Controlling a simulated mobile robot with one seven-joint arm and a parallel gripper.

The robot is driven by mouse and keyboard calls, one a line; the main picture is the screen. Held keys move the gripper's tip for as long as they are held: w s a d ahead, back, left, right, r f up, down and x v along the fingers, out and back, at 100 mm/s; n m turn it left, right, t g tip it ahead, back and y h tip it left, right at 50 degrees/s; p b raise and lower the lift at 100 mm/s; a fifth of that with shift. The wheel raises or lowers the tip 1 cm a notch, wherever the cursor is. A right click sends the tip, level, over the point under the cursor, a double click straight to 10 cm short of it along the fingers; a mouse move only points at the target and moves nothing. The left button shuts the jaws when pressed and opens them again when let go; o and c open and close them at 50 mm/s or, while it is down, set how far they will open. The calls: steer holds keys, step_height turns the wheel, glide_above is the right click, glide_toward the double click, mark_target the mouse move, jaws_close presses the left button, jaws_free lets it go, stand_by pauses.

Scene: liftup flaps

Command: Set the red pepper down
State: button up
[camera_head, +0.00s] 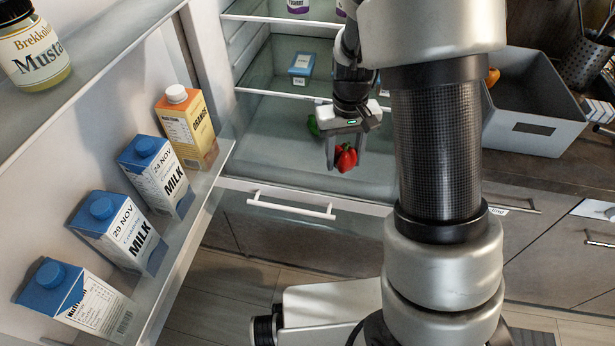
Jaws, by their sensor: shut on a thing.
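The red pepper (346,158) is between the fingers of my gripper (346,156), which is shut on it. The gripper points down at the front of the open fridge, over the lowest glass shelf (270,135). I cannot tell whether the pepper touches the shelf or hangs above it. A green thing (314,126), perhaps another pepper, lies on the shelf behind and to the left, partly hidden by the gripper.
The open fridge door on the left holds milk cartons (155,175) and an orange carton (187,127). A blue box (302,64) sits on the shelf above. A white-handled drawer (291,206) is below. A grey bin (535,105) stands on the counter at right.

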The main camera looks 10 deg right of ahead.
step_height(320, 180, down, 10)
steer(key=b, duration=0.2)
steer(key=shift+f+b, duration=0.15)
steer(key=shift+b, duration=0.15)
steer(key=shift+f, duration=0.15)
steer(key=o, duration=1.1)
